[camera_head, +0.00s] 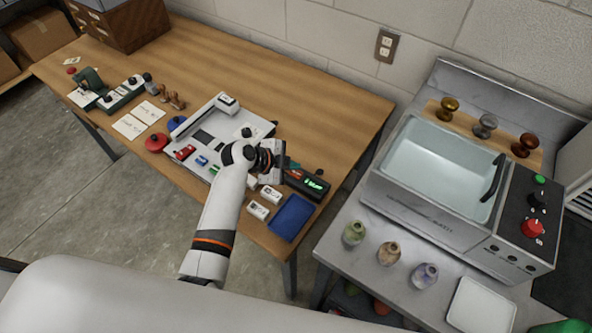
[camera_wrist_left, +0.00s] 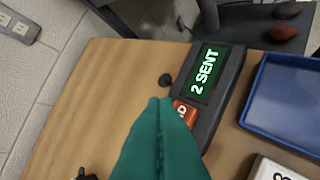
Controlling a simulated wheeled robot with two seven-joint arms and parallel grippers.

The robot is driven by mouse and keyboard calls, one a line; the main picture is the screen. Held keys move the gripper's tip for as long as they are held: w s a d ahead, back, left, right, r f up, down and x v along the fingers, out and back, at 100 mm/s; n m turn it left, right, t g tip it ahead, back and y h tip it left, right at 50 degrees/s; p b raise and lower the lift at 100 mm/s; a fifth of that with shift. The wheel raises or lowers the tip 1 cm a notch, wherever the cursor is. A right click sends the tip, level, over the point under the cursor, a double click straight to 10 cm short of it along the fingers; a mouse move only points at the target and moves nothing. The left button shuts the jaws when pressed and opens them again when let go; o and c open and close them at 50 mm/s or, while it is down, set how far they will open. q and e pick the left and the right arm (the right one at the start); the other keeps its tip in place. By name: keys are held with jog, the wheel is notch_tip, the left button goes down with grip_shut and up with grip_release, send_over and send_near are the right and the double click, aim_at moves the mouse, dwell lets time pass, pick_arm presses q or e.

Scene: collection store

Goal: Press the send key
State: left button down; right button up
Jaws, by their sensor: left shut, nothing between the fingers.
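A black keypad device (camera_head: 318,194) with a lit green display sits at the table's front right part. In the left wrist view the display (camera_wrist_left: 204,74) reads "2 SENT". The orange-red send key (camera_wrist_left: 186,111) is beside the display, with only its last letters showing; my fingers hide the rest. My left gripper (camera_wrist_left: 161,103) is shut and empty, its teal fingertips at the key's edge. I cannot tell whether they touch it. In the head view the left gripper (camera_head: 291,163) is over the device's upper left end. My right gripper is not in view.
A blue tray (camera_head: 291,218) and small white labelled boxes (camera_head: 258,211) lie close to the device. A grey machine (camera_head: 222,127) stands left of the gripper. A wall outlet (camera_head: 386,46) is behind. The table's back right is clear wood.

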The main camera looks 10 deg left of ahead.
aim_at(292, 175)
pick_arm(q)
notch_tip(292, 175, up, 4)
jog(key=p, duration=0.3)
jog(key=shift+r, duration=0.2)
dwell(0.5)
